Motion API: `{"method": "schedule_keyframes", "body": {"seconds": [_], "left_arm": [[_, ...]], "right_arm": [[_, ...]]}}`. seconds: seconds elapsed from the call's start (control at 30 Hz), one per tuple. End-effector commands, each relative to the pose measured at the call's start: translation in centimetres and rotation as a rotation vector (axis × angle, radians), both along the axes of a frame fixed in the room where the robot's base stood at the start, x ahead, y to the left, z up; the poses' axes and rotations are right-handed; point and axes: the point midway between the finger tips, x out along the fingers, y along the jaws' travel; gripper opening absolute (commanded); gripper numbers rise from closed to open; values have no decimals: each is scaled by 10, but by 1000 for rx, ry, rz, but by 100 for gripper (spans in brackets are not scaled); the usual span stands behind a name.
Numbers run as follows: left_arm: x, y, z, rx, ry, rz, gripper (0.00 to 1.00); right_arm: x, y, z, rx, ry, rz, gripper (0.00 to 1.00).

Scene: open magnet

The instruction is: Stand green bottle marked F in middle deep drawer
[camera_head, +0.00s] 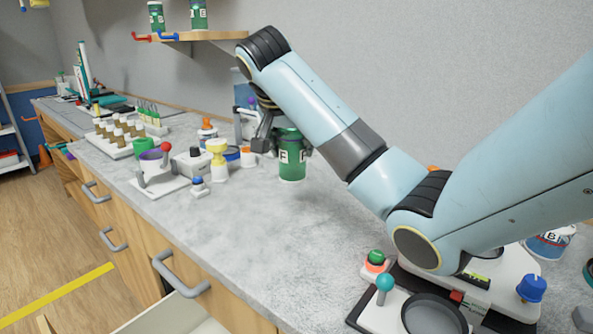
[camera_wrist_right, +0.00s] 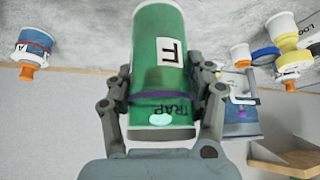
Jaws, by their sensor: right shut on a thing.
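The green bottle marked F (camera_head: 292,160) is upright over the grey counter, near its back. It fills the middle of the right wrist view (camera_wrist_right: 158,50), with its white F label and the word TRAP showing. My right gripper (camera_head: 283,140) is shut on its upper part, with one finger on each side (camera_wrist_right: 165,90). I cannot tell whether its base touches the counter. An open drawer (camera_head: 185,318) with a pale inside shows in part at the bottom edge of the head view; most of it is cut off. My left gripper is not in view.
A rack of brown-capped vials (camera_head: 122,132) and a yellow-topped bottle (camera_head: 217,160) stand to the left. A device with a round dish (camera_head: 432,315) stands front right. The counter (camera_head: 270,225) between is clear.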

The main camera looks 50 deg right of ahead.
Motion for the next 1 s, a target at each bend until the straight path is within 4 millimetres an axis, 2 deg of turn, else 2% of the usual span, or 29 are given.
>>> {"method": "schedule_keyframes", "body": {"seconds": [0.1, 0.2, 0.4, 0.57, 0.7, 0.8, 1.0], "left_arm": [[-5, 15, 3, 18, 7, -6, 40], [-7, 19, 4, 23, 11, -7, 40], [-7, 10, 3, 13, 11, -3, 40], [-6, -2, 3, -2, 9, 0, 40], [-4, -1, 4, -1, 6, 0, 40], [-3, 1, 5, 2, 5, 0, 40], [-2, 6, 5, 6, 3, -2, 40]], "right_arm": [[5, -32, -17, -6, 4, -4, 6], [11, -55, -31, -4, 3, -3, 6], [19, -84, -50, -2, 0, -1, 6], [20, -90, -61, -1, 1, 0, 6], [19, -89, -83, 0, 1, 2, 6], [20, -89, -92, -1, -1, 1, 6], [20, -89, -94, -2, -3, 1, 6]]}}
